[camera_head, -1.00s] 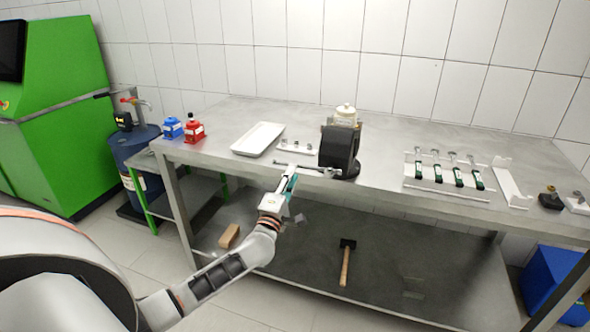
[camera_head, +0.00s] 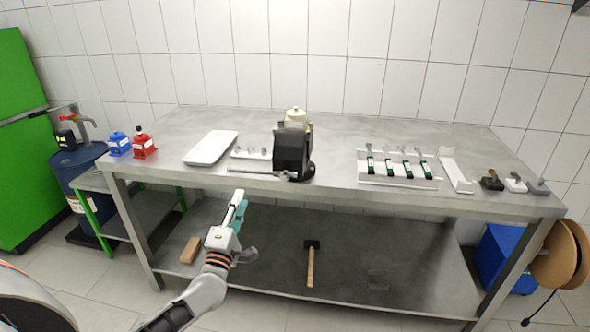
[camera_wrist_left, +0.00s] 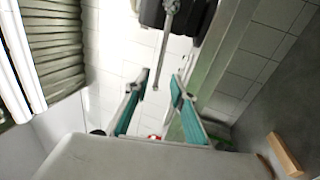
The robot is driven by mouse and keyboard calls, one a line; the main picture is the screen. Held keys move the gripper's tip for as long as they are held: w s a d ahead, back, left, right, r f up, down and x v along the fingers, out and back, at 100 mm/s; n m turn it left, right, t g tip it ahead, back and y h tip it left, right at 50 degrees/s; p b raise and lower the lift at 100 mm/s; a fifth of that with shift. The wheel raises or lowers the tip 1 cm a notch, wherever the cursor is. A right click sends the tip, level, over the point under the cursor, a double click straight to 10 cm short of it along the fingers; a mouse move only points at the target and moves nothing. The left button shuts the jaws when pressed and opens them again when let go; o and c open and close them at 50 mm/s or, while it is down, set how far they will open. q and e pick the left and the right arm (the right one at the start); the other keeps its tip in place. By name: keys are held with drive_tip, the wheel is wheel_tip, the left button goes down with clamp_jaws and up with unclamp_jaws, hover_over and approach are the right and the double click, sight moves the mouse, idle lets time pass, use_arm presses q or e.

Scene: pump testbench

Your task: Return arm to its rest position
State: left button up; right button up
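My left arm reaches in from the lower left in the head view. Its gripper (camera_head: 240,197) is in front of the bench's front edge, apart from the vise and its handle bar. In the left wrist view, the two teal-padded fingers (camera_wrist_left: 160,88) are spread with nothing between them. The black vise (camera_head: 292,152) stands at the bench's front edge. Its dark body and metal bar (camera_wrist_left: 168,40) show at the top of the wrist view. My right gripper is in neither view.
The steel bench (camera_head: 330,180) has a lower shelf with a mallet (camera_head: 311,265) and a wooden block (camera_head: 190,250). A white tray (camera_head: 211,148) and a rack of green-labelled parts (camera_head: 398,168) lie on top. A brown reel (camera_head: 562,255) is at the right.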

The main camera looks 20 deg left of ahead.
use_arm(q)
drive_tip(key=s+d+f+m+g+h, duration=0.3)
drive_tip(key=s+d+f+m+h, duration=0.1)
drive_tip(key=s+d+f+m, duration=0.5)
drive_tip(key=s+d+f+m+g+h, duration=0.3)
drive_tip(key=s+d+f+m+h, duration=0.2)
drive_tip(key=d, duration=0.8)
drive_tip(key=s+f+m, duration=0.3)
drive_tip(key=f+m, duration=0.2)
drive_tip(key=m, duration=0.1)
drive_tip(key=shift+s+d, duration=0.25)
drive_tip(key=shift+s, duration=0.1)
drive_tip(key=s+f+m+g, duration=0.1)
drive_tip(key=s+f, duration=0.1)
drive_tip(key=s, duration=0.1)
drive_tip(key=s+f+m+g, duration=0.1)
drive_tip(key=s+f+m, duration=0.1)
drive_tip(key=s, duration=0.1)
drive_tip(key=s+d+f+m+g+y, duration=0.1)
drive_tip(key=s+f+m, duration=0.1)
drive_tip(key=s, duration=0.1)
drive_tip(key=shift+f, duration=0.35)
drive_tip(key=c, duration=0.5)
drive_tip(key=shift+s+a+f+m+g, duration=0.1)
drive_tip(key=shift+s+m+g, duration=0.05)
drive_tip(key=shift+m+g, duration=0.15)
clamp_jaws()
